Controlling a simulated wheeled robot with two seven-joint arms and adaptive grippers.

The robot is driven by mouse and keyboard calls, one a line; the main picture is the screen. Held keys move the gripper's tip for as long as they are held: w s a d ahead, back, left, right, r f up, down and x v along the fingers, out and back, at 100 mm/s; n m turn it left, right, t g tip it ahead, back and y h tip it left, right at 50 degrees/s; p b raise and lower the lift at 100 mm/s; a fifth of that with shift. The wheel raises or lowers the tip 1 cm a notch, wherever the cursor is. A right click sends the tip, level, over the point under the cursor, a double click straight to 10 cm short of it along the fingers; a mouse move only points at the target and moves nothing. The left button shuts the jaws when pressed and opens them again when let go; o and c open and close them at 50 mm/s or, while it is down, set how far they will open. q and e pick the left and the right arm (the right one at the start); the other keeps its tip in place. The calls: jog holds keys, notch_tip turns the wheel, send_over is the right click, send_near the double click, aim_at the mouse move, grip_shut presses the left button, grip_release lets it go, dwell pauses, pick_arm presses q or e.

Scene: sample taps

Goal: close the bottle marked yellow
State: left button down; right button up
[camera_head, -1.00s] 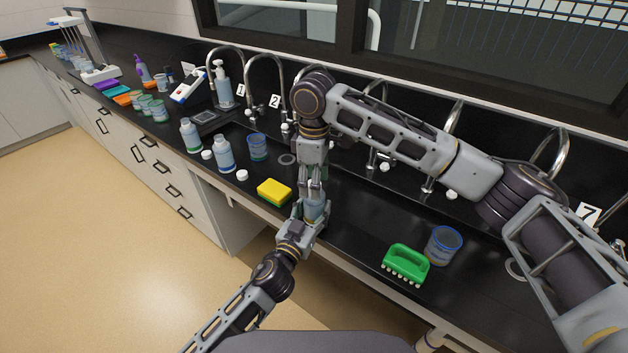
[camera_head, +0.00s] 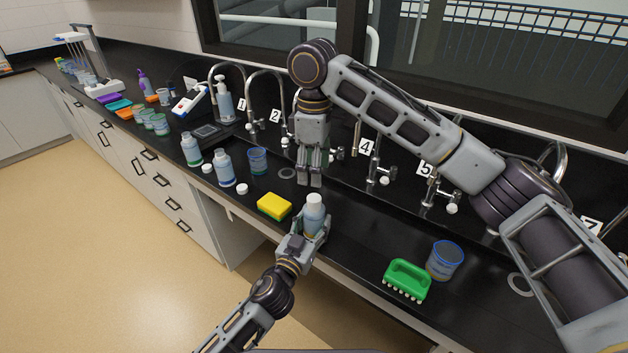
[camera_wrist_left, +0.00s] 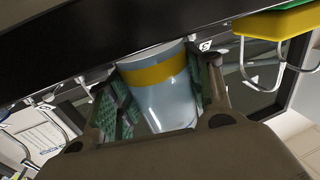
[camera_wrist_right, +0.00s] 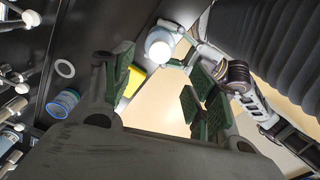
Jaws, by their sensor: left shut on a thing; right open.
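The bottle marked yellow (camera_head: 313,215) stands upright at the front of the black counter, with a white cap on its top. In the left wrist view its yellow band (camera_wrist_left: 158,70) shows on a pale body. My left gripper (camera_head: 314,232) is shut around this bottle from the front. My right gripper (camera_head: 309,183) is open and empty, fingers down, above and behind the bottle. In the right wrist view the bottle's white cap (camera_wrist_right: 159,52) lies beyond the open fingers (camera_wrist_right: 155,90). Whether the cap is fully seated I cannot tell.
A yellow sponge (camera_head: 274,206) lies left of the bottle. Two other bottles (camera_head: 225,168) (camera_head: 191,150) stand further left, with loose white caps (camera_head: 242,188) (camera_head: 207,168) nearby. A green brush (camera_head: 407,280) and a blue-rimmed beaker (camera_head: 444,260) stand to the right. Taps line the back.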

jog(key=shift+r, duration=1.6)
pick_arm(q)
jog(key=c, duration=0.5)
grip_release()
jog(key=shift+c, duration=0.2)
jog(key=shift+s, duration=0.1)
jog(key=v, duration=1.1)
jog(key=shift+s+a, duration=0.2)
jog(key=shift+s, duration=0.1)
jog(key=shift+s, duration=0.15)
